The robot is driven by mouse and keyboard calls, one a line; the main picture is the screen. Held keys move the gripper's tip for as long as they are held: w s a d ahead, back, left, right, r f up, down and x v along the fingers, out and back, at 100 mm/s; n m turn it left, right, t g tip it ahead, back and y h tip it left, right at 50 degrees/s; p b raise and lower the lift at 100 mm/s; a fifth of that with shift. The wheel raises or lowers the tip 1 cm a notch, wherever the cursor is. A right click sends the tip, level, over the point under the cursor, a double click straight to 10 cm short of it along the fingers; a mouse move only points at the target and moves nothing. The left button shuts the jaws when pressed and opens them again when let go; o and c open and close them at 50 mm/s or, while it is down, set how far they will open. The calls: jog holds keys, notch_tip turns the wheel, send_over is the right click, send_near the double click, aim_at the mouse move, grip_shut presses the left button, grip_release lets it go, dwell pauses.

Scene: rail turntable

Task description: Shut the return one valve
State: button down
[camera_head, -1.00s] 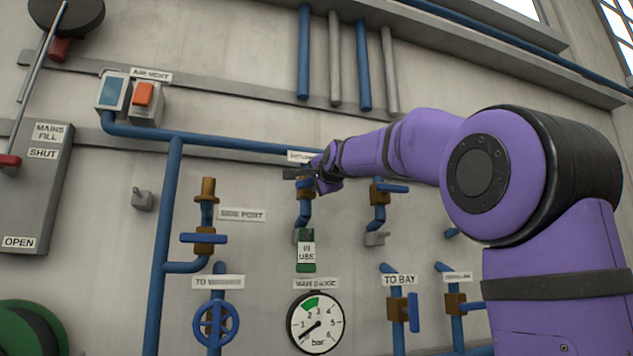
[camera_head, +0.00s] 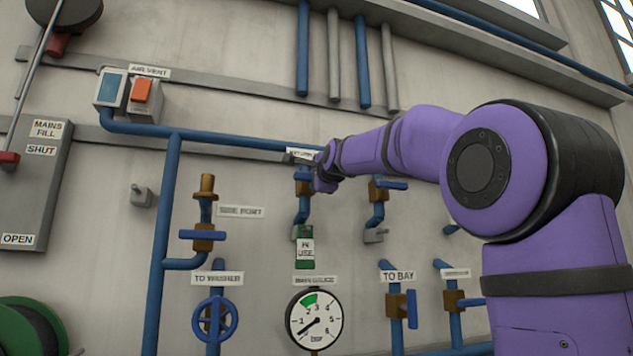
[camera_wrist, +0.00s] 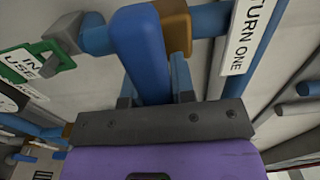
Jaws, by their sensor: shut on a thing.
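The return one valve has a brass body (camera_head: 302,187) on a short blue pipe, under a label partly covered by my arm in the head view. In the wrist view its blue lever (camera_wrist: 140,50) lies between my fingers, in front of the brass body (camera_wrist: 177,28). The lever runs from the body toward my palm, across the line of the pipe. A label reading "TURN ONE" (camera_wrist: 247,30) is beside it. My gripper (camera_wrist: 156,90) is shut on the lever. In the head view my gripper (camera_head: 322,178) hides the lever and its fingertips are hard to make out.
A green "IN USE" tag (camera_head: 304,248) hangs just below the valve. A neighbouring valve with a blue lever (camera_head: 391,184) is close on the right. The side port valve (camera_head: 203,235) is left; the main gauge (camera_head: 314,320) is below.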

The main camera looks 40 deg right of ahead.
jog(key=shift+f, duration=0.1)
jog(key=c, duration=1)
grip_release()
jog(key=shift+o, duration=0.2)
jog(key=v, duration=1)
jog(key=shift+s, duration=0.4)
